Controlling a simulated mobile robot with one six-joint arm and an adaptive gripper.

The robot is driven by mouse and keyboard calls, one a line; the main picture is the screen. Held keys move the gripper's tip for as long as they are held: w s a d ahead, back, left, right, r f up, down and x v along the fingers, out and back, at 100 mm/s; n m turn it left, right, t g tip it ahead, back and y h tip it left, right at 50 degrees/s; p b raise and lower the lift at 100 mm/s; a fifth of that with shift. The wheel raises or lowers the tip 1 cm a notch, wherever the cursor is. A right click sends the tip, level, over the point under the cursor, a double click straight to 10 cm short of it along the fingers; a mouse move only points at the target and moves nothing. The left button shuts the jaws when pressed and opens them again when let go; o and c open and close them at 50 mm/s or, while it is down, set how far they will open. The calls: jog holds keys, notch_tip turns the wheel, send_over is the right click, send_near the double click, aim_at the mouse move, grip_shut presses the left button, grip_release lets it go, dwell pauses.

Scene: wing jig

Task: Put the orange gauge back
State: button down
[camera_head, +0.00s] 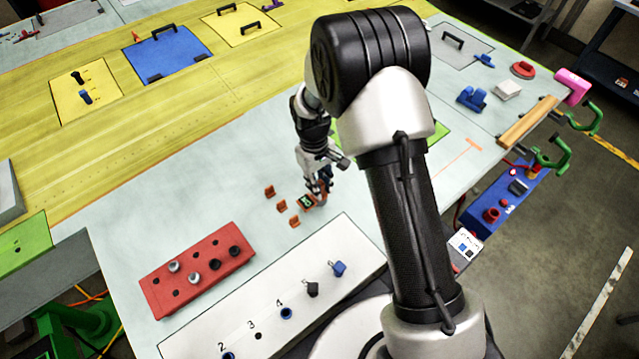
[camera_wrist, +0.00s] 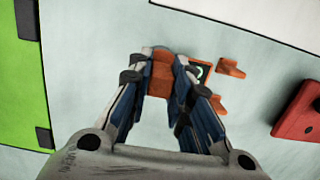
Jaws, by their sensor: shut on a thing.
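The orange gauge (camera_head: 307,202) has a dark face with green marks. It is at the tip of my gripper (camera_head: 322,188), low over the pale bench top. In the wrist view, my gripper (camera_wrist: 168,68) is shut on the orange gauge (camera_wrist: 160,82), with a blue-lined finger on each side. The fingers hide part of the gauge, and its dark face shows at the right. I cannot tell whether the gauge touches the bench. Small orange brackets (camera_head: 270,191) stand close by to the left; two show in the wrist view (camera_wrist: 230,68).
A red block with pegs and holes (camera_head: 197,268) and a white numbered panel (camera_head: 275,300) lie nearer the front. A green plate (camera_wrist: 20,90) shows at the left of the wrist view. The bench around the brackets is clear. My arm hides the middle right.

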jog(key=shift+f, duration=0.1)
jog(key=c, duration=1.5)
grip_release()
jog(key=shift+o, duration=0.2)
notch_tip(320, 180, up, 21)
jog(key=s+d+m+t, duration=0.1)
jog(key=s+d, duration=0.1)
jog(key=s+d+r+m+t, duration=0.25)
jog(key=s+d+r, duration=0.25)
jog(key=s+r, duration=0.35)
jog(key=s+d+m+t, duration=0.2)
jog(key=s+d+m, duration=0.1)
jog(key=s, duration=1.1)
jog(key=shift+s+r+y+b, duration=0.3)
jog(key=shift+s+r+y, duration=0.1)
jog(key=shift+r, duration=0.05)
